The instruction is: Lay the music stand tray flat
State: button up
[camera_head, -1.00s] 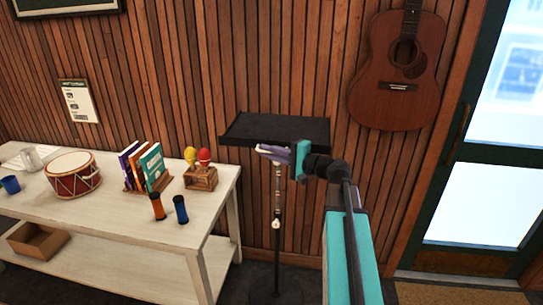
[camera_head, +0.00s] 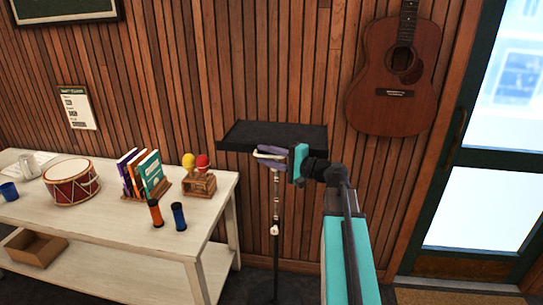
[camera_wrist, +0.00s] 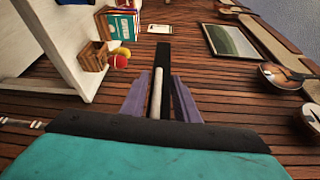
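The music stand tray (camera_head: 275,133) is a black slab on a thin pole (camera_head: 276,205), near the wall in the head view. Its top face shows, and it looks close to level; its exact tilt is hard to tell. My gripper (camera_head: 262,156) is at the middle of the tray's front edge, reaching in from the right. In the wrist view, the purple fingers of my gripper (camera_wrist: 160,90) stand apart. A pale bar (camera_wrist: 156,95) lies between them, with the black tray (camera_wrist: 165,58) edge-on beside it. I cannot make out firm contact.
A white table (camera_head: 100,222) stands at the left with a drum (camera_head: 72,184), books (camera_head: 140,174), maracas in a wooden box (camera_head: 200,184) and two shakers. A guitar (camera_head: 392,85) hangs on the wall at the right, beside a glass door (camera_head: 480,200).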

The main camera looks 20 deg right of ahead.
jog(key=shift+s, duration=0.1)
jog(key=b+v, duration=0.4)
jog(key=v, duration=0.9)
jog(key=shift+s+d, duration=0.25)
jog(key=shift+a+r, duration=0.1)
